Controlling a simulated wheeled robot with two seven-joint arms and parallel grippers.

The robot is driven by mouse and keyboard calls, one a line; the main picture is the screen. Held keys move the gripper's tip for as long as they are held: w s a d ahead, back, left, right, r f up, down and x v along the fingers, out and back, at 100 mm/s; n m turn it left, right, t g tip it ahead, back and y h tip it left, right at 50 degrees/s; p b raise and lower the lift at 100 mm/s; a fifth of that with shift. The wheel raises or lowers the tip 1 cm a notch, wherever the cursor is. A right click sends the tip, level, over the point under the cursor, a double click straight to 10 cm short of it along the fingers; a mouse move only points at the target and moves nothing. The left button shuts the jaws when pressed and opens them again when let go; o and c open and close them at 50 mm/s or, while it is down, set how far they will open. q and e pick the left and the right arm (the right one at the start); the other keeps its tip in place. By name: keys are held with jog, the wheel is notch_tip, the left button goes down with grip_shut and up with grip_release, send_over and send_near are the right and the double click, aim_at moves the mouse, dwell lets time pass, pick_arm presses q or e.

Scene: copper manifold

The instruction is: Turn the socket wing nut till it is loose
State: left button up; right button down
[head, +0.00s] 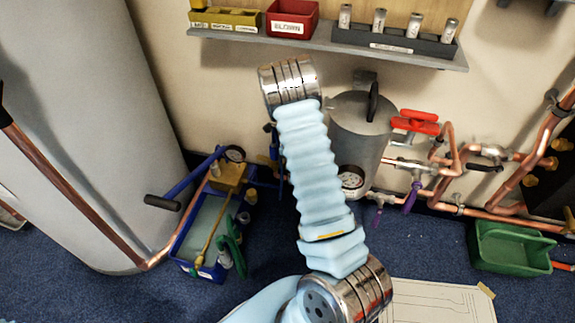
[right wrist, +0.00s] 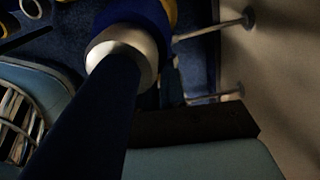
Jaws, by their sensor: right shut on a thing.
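My right arm rises through the middle of the head view. Its wrist and sleeve hide the right gripper and whatever it holds there. In the dark right wrist view, my right gripper (right wrist: 150,124) is shut on a dark blue part close to the camera, which I take for the socket wing nut (right wrist: 95,120). This blue part runs up to a round silver piece (right wrist: 121,62). In the head view a small dark blue part (head: 281,176) shows just left of my sleeve. How far the nut is turned I cannot tell. My left gripper is not in view.
A grey tank (head: 362,130) stands right behind my arm, with red-handled (head: 416,122) and purple-handled (head: 411,197) valves on copper pipes beside it. A blue pump tub (head: 186,264) stands left on the floor, a green bin (head: 512,246) right. A shelf (head: 322,42) overhangs.

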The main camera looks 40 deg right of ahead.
jog(key=n, duration=0.2)
jog(key=w+d+n, duration=0.1)
jog(key=n, duration=0.1)
jog(key=w+d+n, duration=0.1)
jog(key=n, duration=0.1)
jog(key=shift+w+d+n+b, duration=0.2)
jog(key=shift+d+n+b, duration=0.05)
jog(key=shift+n+b, duration=0.1)
jog(key=shift+w+r, duration=0.1)
jog(key=shift+w, duration=0.05)
jog(key=c, duration=1.2)
grip_release()
notch_tip(320, 180, up, 12)
jog(key=p, duration=0.1)
jog(key=shift+p, duration=0.3)
